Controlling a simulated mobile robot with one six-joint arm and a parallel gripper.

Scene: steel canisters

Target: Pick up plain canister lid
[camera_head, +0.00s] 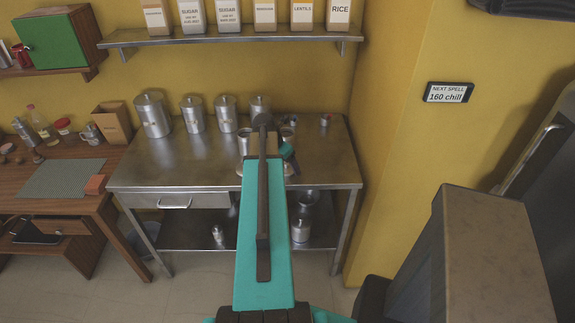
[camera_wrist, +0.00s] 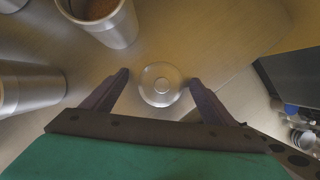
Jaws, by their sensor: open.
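The plain canister lid (camera_wrist: 161,84) is a small round steel disc with a raised knob in its middle. In the wrist view it lies flat on the steel table, between the fingers of my gripper (camera_wrist: 158,80). My gripper is open, with one finger on each side of the lid. A gap shows on both sides, and nothing is held. I cannot tell how far the fingertips are above the table. In the head view I cannot make out the lid, as my teal arm covers much of the table's middle.
An open canister with brown contents (camera_wrist: 105,22) stands just beyond the lid, and another steel canister (camera_wrist: 30,88) lies in view at left. In the head view several lidded canisters (camera_head: 153,115) line the back of the steel table (camera_head: 165,168).

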